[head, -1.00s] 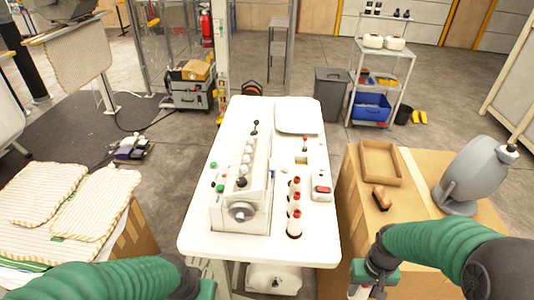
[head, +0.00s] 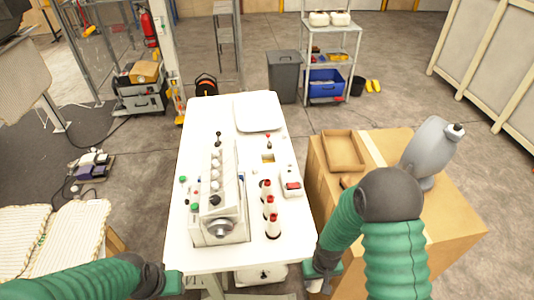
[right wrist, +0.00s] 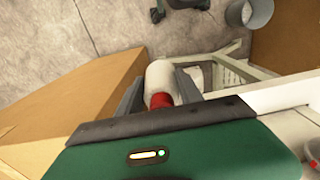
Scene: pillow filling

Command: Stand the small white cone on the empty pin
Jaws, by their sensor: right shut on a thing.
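The small white cone (right wrist: 160,78) with a red end shows in the right wrist view, between the two dark fingers of my right gripper (right wrist: 159,84). The gripper is shut on it, red end toward the palm. In the head view my right gripper (head: 322,277) is low, beside the white table's (head: 225,262) front right corner. Three white cones with red tops (head: 270,206) stand in a row on the table's right side. I cannot make out an empty pin for certain. My left gripper (head: 172,283) is at the table's front left; its fingers are hidden.
A white machine (head: 220,205) with several knobs fills the table's middle. A switch box with a red button (head: 292,185) is right of the cones. A cardboard block (head: 440,228) with a tray (head: 343,150) and a grey machine (head: 427,150) stands close on the right.

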